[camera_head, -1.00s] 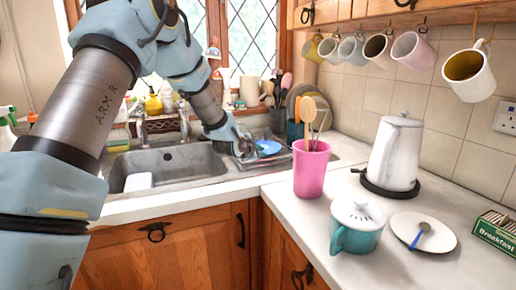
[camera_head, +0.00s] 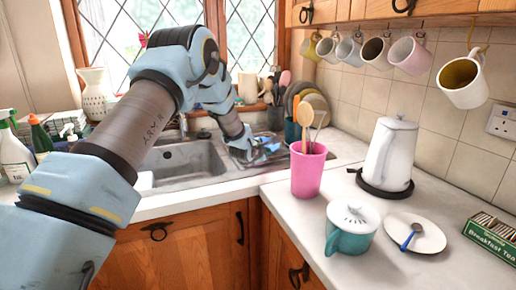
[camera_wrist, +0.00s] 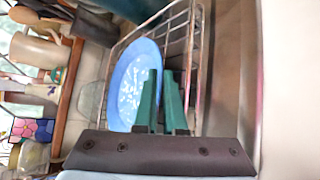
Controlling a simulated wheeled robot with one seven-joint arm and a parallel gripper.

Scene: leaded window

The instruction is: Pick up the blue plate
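The blue plate (camera_wrist: 128,86) has a pale pattern and stands tilted in a wire dish rack in the wrist view. In the head view a small blue patch of it (camera_head: 270,147) shows beside my gripper (camera_head: 248,150). In the wrist view the two green fingers of my gripper (camera_wrist: 161,76) are close together, with a narrow gap. They are at the plate's right rim, and the left finger covers part of the plate. I cannot tell whether the rim is between the fingers or whether they press on it.
The wire rack (camera_wrist: 190,45) surrounds the plate. A sink (camera_head: 190,160) lies left of the gripper. A pink cup with wooden utensils (camera_head: 308,172), a teal pot (camera_head: 350,240), a white kettle (camera_head: 390,155) and a saucer (camera_head: 430,236) stand on the right counter. Mugs hang above.

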